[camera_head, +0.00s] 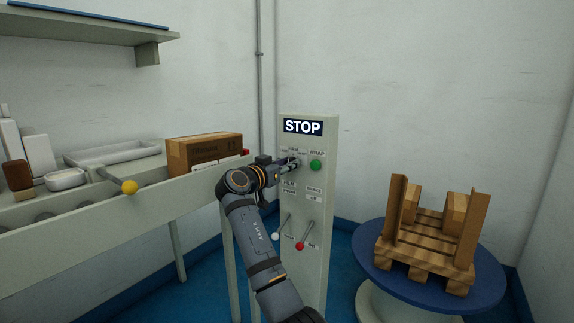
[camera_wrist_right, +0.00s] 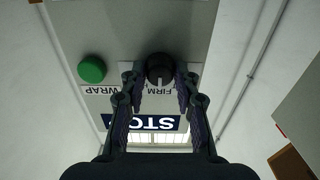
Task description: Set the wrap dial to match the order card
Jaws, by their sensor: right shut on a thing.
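The wrap dial (camera_wrist_right: 160,66) is a round black knob on the control panel (camera_head: 310,262). In the right wrist view its white pointer mark faces the upside-down FIRM label (camera_wrist_right: 159,91). My right gripper (camera_head: 294,162) reaches the panel below the STOP sign (camera_head: 303,127). Its two fingers (camera_wrist_right: 160,78) are shut on the dial, one at each side. In the head view the gripper mostly hides the dial and part of its labels. Small printed plates (camera_head: 314,193) sit lower on the panel; their text is too small to read surely. I cannot identify an order card. My left gripper is not in view.
A green WRAP button (camera_head: 316,165) sits right beside the dial. Two levers, white-tipped (camera_head: 276,236) and red-tipped (camera_head: 299,246), stick out below. A conveyor bench (camera_head: 120,221) with a carton (camera_head: 204,153) stands left. A blue turntable (camera_head: 372,262) bearing a wooden pallet (camera_head: 425,250) stands right.

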